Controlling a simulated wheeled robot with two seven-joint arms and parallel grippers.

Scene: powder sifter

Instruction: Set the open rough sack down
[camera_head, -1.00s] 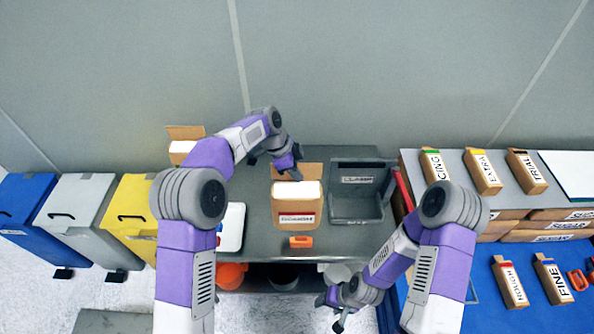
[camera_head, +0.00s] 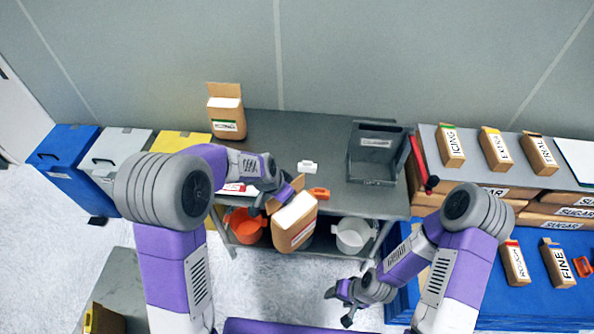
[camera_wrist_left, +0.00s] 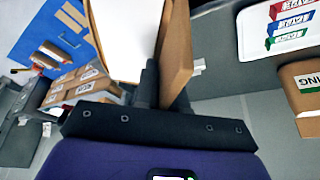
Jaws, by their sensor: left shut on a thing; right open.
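The open rough sack (camera_head: 294,222) is a brown box-like bag with a white top, a raised flap and a red-edged label. It hangs tilted in front of the grey table's front edge, above the floor. My left gripper (camera_head: 281,196) is shut on its upper flap side. In the left wrist view the sack's white top (camera_wrist_left: 125,35) and brown flap (camera_wrist_left: 176,50) show close up between the fingers. My right gripper (camera_head: 349,300) is open and empty, low to the right of the sack, in front of the table.
The grey table (camera_head: 290,142) has a clear middle. An open green-labelled sack (camera_head: 227,118) stands at its back left, a dark sifter box (camera_head: 375,152) at its right. An orange clip (camera_head: 319,193) lies near the front edge. Orange (camera_head: 246,226) and white (camera_head: 352,235) buckets sit below.

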